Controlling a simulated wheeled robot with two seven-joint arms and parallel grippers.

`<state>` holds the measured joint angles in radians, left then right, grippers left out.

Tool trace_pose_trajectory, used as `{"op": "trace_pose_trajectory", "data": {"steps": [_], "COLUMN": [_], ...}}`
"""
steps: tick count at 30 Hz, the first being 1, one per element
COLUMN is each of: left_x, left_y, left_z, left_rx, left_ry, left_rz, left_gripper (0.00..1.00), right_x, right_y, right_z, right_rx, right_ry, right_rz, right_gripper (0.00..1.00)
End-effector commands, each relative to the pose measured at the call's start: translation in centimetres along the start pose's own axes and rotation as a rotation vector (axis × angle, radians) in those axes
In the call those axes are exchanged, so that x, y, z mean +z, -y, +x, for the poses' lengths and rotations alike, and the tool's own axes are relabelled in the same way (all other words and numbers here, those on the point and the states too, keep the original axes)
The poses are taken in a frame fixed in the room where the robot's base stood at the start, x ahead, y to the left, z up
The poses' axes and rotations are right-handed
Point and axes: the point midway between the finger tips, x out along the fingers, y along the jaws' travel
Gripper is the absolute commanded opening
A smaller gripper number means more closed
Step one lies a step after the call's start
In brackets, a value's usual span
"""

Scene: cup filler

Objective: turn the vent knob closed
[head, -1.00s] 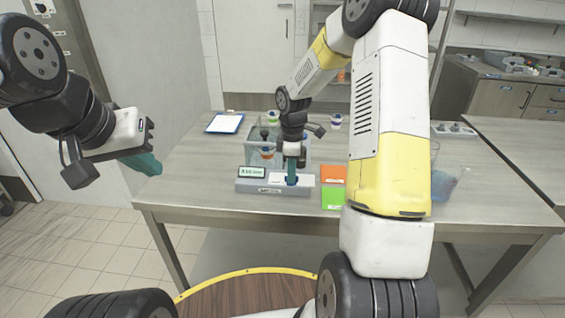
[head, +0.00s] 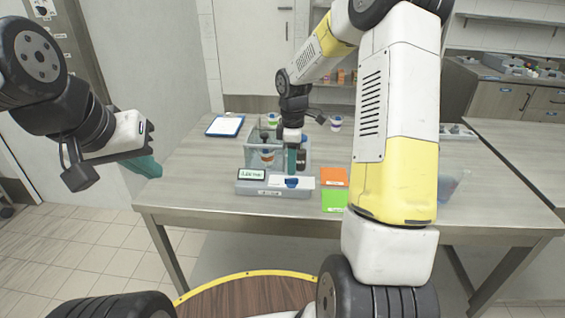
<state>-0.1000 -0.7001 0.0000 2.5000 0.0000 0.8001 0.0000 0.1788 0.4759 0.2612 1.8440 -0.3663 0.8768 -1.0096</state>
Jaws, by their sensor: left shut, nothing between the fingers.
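The grey filler unit (head: 250,187) sits near the table's front edge, with a small dark-framed display (head: 252,174) at its left end and a white panel on its right. A blue knob (head: 292,183) sits on that white panel; I take it for the vent knob. Its angle is too small to read. My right gripper (head: 291,172) is above the knob with its teal fingers pointing down, apparently clear of it. I cannot tell whether its jaws are apart. My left gripper (head: 150,167) is shut and empty, off the table's left end.
A clear tank (head: 250,152) stands behind the unit. An orange card (head: 334,177) and a green card (head: 334,200) lie to its right. A clipboard (head: 225,126) lies at the back left. A clear beaker (head: 455,184) is partly hidden by my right arm.

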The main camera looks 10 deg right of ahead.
Motion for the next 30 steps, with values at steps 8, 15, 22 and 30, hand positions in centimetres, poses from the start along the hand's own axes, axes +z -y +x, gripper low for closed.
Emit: {"op": "trace_pose_trajectory", "data": {"steps": [8, 15, 22, 30], "left_x": [0.0, 0.0, 0.0, 0.0], "left_y": [0.0, 0.0, 0.0, 0.0], "left_z": [0.0, 0.0, 0.0, 0.0], "left_rx": [0.000, 0.000, 0.000, 0.000], "left_ry": [0.000, 0.000, 0.000, 0.000], "left_rz": [0.000, 0.000, 0.000, 0.000], "left_gripper": [0.00, 0.00, 0.00, 0.00], "right_x": [0.0, 0.0, 0.2, 1.6], "right_y": [0.0, 0.0, 1.1, 7.8], "right_z": [-2.9, -3.0, -5.1, -13.3], "right_rx": [0.000, -0.001, 0.032, 0.164], "right_ry": [0.000, 0.000, -0.006, -0.093], "right_rz": [-0.001, -0.001, 0.062, 0.422], "right_gripper": [0.33, 0.33, 0.33, 0.33]}}
